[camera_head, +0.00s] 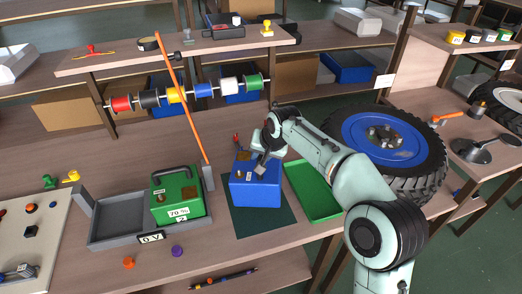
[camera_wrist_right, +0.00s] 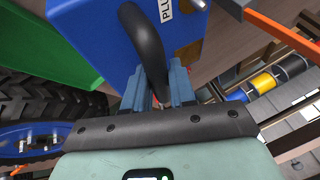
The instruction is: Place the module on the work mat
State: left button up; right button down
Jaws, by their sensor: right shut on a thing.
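The blue module (camera_head: 256,196) is over the dark green work mat (camera_head: 265,220); I cannot tell for sure whether its base touches the mat. It looks upright in the head view. My right gripper (camera_head: 263,155) is at its top. In the right wrist view, the gripper (camera_wrist_right: 158,88) is shut on the black handle (camera_wrist_right: 146,45) of the blue module (camera_wrist_right: 100,35), part of which is cut off by the frame. A green module (camera_head: 177,196) marked "70 %" and "2" sits in a grey tray (camera_head: 108,238) to the left. My left gripper is not seen.
An empty green tray (camera_head: 312,190) lies right of the mat, partly behind my right arm. An orange rod (camera_head: 187,105) and a rail of coloured spools (camera_head: 203,90) rise behind. Orange and purple knobs (camera_head: 177,251) lie in front.

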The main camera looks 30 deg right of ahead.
jog(key=shift+f+b, duration=0.4)
jog(key=shift+f, duration=1.3)
jog(key=c, duration=1.3)
grip_release()
jog(key=shift+s+f, duration=0.15)
jog(key=shift+f, duration=0.3)
jog(key=o, duration=0.4)
jog(key=shift+a+r, duration=0.1)
jog(key=shift+r, duration=0.25)
jog(key=p+v, duration=0.1)
jog(key=v, duration=1)
jog(key=shift+s+r, duration=0.2)
jog(key=shift+r, duration=0.1)
